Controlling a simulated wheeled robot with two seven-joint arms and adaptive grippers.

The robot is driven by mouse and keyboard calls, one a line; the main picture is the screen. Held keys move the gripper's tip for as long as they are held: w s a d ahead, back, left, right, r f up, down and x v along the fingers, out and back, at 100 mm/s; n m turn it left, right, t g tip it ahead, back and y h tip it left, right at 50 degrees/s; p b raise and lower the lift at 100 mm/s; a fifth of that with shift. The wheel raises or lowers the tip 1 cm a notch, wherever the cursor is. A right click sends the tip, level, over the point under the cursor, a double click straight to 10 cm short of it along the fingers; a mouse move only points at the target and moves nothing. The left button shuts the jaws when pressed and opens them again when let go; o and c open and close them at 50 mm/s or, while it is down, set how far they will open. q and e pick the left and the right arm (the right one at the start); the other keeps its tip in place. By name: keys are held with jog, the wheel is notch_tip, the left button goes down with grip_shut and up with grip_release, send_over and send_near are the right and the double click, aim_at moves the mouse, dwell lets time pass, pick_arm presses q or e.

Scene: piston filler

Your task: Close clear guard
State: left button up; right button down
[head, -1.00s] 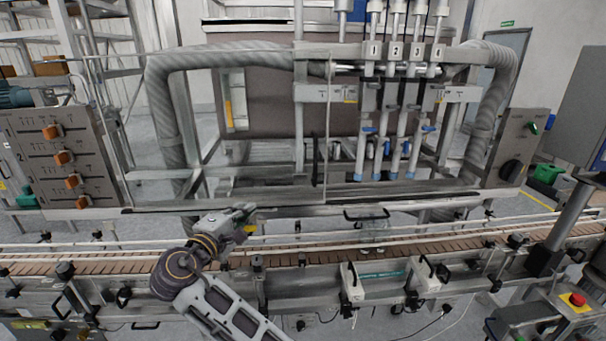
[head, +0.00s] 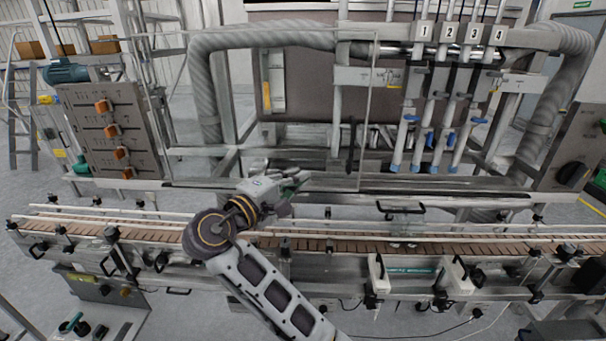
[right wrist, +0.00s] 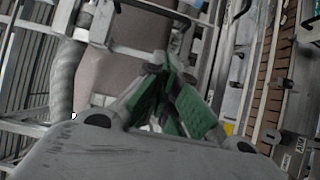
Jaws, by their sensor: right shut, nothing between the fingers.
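The clear guard (head: 262,150) is a see-through panel in front of the filler, visible mainly by its thin edges. One upright edge stands left of the filling nozzles, and a black upright handle (head: 352,146) shows close to it. I cannot tell how far the guard stands open. My right gripper (head: 298,182) is shut and empty, in front of the guard's lower area, left of and below the handle. A gap shows between gripper and handle in the picture. In the right wrist view its green-padded fingers (right wrist: 168,100) are together. My left gripper is not in view.
A slatted conveyor (head: 340,245) with rails runs across below my right gripper. Nozzles (head: 435,140) numbered 1 to 4 hang at the right. A control panel with orange knobs (head: 112,130) stands left. A black horizontal handle (head: 400,208) sits on the lower front rail.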

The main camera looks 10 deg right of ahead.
jog(key=p, duration=0.3)
send_near(334, 162)
notch_tip(334, 162, up, 3)
jog(key=w+d, duration=0.2)
jog(key=d, duration=0.3)
jog(key=shift+s+d+f, duration=0.1)
jog(key=shift+s+d, duration=0.25)
jog(key=shift+d, duration=0.1)
